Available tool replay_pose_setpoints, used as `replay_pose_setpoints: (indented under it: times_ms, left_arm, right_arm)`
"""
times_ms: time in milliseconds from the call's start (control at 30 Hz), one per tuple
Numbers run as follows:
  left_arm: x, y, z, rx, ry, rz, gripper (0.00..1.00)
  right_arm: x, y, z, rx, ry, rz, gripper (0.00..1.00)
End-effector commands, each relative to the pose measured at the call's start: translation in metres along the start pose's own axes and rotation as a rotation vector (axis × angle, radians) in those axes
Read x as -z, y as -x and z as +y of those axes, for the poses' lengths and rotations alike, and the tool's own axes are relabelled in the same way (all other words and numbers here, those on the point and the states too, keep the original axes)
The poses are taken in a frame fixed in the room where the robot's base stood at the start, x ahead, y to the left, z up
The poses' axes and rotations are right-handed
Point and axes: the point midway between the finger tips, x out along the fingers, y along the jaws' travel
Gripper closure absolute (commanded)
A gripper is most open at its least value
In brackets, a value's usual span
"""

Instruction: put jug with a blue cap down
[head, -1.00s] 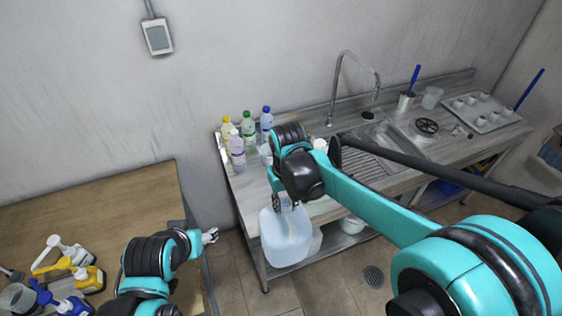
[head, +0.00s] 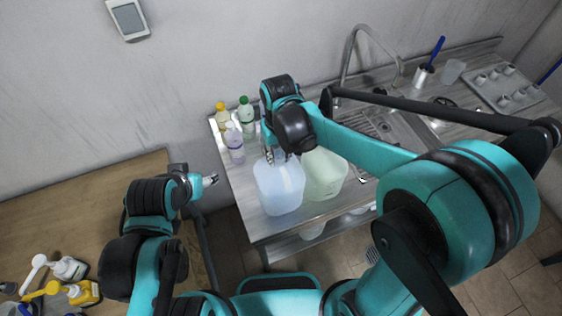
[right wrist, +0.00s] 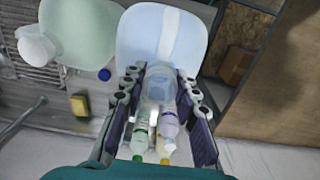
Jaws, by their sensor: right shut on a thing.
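The pale blue translucent jug (head: 280,188) hangs upright from my right gripper (head: 277,156) at the counter's left front part. In the right wrist view, the jug (right wrist: 160,32) shows beyond the fingers of my right gripper (right wrist: 160,90), which are shut at its top.
Several bottles, including a yellow-capped one (head: 222,117) and a green-capped one (head: 246,115), stand behind the jug. The sink tap (head: 352,55) is at the back. The wooden table (head: 90,205) on the left holds pump bottles (head: 70,268). A sponge (right wrist: 80,104) lies on the counter.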

Motion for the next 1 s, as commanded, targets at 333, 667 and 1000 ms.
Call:
replay_pose_setpoints:
  times_ms: [333, 667, 1000]
  left_arm:
    - [-0.002, -0.003, 0.0, 0.0, 0.0, 0.0, 0.41]
    - [-0.002, -0.004, 0.0, 0.0, 0.0, 0.0, 0.41]
    - [-0.004, -0.006, 0.0, 0.0, 0.0, 0.0, 0.41]
  right_arm:
    - [0.001, -0.046, 0.0, 0.0, 0.0, 0.0, 1.0]
    - [0.0, -0.059, 0.0, 0.0, 0.0, 0.0, 1.0]
    - [0.0, -0.061, 0.0, 0.0, 0.0, 0.0, 0.5]
